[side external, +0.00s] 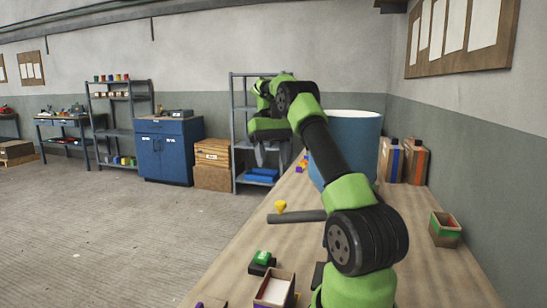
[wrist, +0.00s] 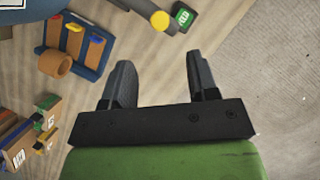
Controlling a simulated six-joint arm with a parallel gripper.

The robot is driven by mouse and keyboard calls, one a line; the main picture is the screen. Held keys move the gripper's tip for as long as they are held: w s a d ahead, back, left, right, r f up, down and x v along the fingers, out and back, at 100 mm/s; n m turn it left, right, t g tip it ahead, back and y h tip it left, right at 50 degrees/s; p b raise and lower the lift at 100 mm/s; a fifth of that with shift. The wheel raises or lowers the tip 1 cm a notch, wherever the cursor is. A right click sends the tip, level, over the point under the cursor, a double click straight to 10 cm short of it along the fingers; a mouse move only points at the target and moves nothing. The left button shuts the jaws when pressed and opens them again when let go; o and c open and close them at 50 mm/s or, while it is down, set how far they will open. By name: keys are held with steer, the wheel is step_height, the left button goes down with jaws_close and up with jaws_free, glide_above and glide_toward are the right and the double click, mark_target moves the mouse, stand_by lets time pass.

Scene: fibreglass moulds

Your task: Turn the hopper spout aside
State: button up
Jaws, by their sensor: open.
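The hopper seems to be the large blue round vessel (side external: 352,135) on the bench, partly hidden behind my arm; a dark blue-grey curved edge at the wrist view's top left (wrist: 18,32) may be part of it. The spout seems to be the dark grey bar (side external: 298,216) lying level in front of it, with a yellow knob (side external: 280,206) near its left end. In the wrist view the dark bar (wrist: 138,7) enters from the top, ending near the yellow knob (wrist: 161,21). My gripper (side external: 271,156) is open and empty, above and apart from the bar; its fingers (wrist: 160,65) show clearly.
A green-topped black block (side external: 262,262) and an open box (side external: 274,290) stand on the near bench.

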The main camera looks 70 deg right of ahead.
mark_target(298, 217)
steer(key=shift+a+r, duration=0.1)
steer(key=shift+a, duration=0.05)
steer(key=c, duration=0.6)
steer(key=shift+w+a+r+n, duration=0.1)
steer(key=shift+a+r+n, duration=0.2)
steer(key=shift+n, duration=0.6)
steer(key=c, duration=0.4)
steer(key=a+n+h, duration=0.1)
steer(key=n, duration=0.2)
steer(key=a+r+n+h, duration=0.1)
steer(key=a+n, duration=0.1)
steer(key=n, duration=0.2)
steer(key=a+n+g+h, duration=0.1)
steer(key=a+n+h, duration=0.1)
steer(key=n, duration=0.1)
steer(key=shift+w+a+r+n, duration=0.15)
steer(key=shift+r+n, duration=0.15)
steer(key=shift+r, duration=0.1)
jaws_close()
steer(key=a+n+t+h, duration=0.3)
steer(key=a+n, duration=0.3)
steer(key=n, duration=0.5)
steer(key=s+d+f+n, duration=0.1)
steer(key=d+f, duration=0.4)
steer(key=f, duration=0.6)
steer(key=shift+s+d+n, duration=0.4)
steer(key=shift+s, duration=0.3)
